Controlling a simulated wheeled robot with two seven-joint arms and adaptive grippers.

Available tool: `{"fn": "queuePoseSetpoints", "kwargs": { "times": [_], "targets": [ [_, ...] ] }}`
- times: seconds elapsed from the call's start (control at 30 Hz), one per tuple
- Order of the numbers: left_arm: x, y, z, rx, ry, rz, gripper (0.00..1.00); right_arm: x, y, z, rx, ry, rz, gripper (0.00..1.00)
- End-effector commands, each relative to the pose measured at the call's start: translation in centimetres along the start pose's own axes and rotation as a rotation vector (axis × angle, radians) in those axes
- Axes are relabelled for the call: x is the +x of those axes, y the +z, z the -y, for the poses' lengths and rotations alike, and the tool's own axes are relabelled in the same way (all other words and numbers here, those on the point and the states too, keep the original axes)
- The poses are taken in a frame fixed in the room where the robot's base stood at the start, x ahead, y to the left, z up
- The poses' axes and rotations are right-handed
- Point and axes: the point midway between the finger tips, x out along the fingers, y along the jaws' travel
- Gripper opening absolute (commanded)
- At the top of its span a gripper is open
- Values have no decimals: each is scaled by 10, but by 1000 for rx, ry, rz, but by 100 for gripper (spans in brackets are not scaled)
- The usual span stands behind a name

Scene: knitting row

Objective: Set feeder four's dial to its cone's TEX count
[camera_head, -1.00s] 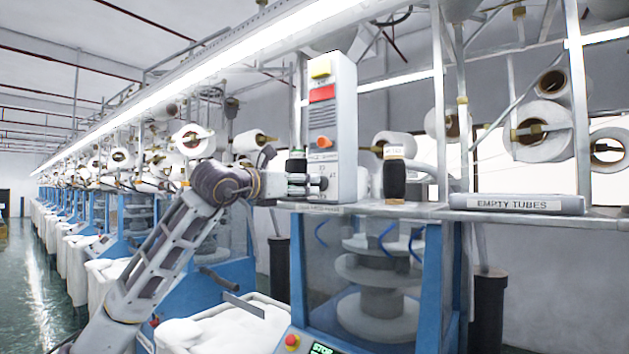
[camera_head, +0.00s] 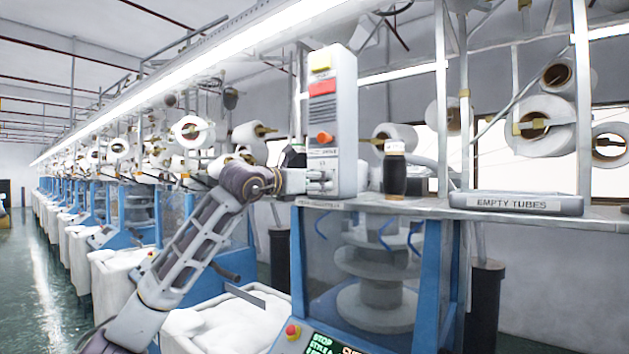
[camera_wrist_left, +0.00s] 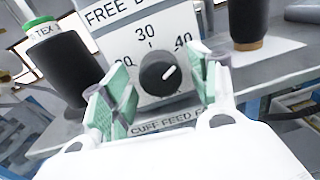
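A black dial (camera_wrist_left: 158,73) sits on the face of a white box (camera_wrist_left: 112,42) marked 20, 30 and 40 in the left wrist view. Its white pointer aims up and right, between 30 and 40. My left gripper (camera_wrist_left: 160,100) is open, with its green-padded fingers on either side of the dial; contact is not clear. In the head view my left gripper (camera_head: 320,182) is at the lower part of the grey control box (camera_head: 346,130). A black cone (camera_wrist_left: 68,72) with a green top and a partly cut-off "TEX" label stands left of the dial. My right gripper is out of view.
Another dark cone (camera_head: 394,178) stands right of the control box on the shelf. A grey tray (camera_head: 515,203) labelled "EMPTY TUBES" lies farther right. A blue-framed knitting machine (camera_head: 428,285) stands below, and white bins line the left aisle.

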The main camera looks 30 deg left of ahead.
Motion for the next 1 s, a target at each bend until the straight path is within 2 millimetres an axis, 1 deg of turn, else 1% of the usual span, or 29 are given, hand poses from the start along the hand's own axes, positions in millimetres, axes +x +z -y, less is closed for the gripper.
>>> {"fn": "queuePoseSetpoints", "kwargs": {
  "times": [0.03,0.07,0.3,0.67,0.87,1.0],
  "targets": [
    [0,0,0,0,0,0,51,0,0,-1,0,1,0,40],
    [0,0,0,0,0,0,47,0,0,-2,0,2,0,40],
    [0,0,0,0,0,0,17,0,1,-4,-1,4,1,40],
    [0,0,0,-37,0,2,16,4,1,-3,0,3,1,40],
    [-1,0,0,-122,0,10,16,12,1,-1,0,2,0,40],
    [-1,-1,0,-213,0,16,16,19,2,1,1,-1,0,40]
  ]
}}
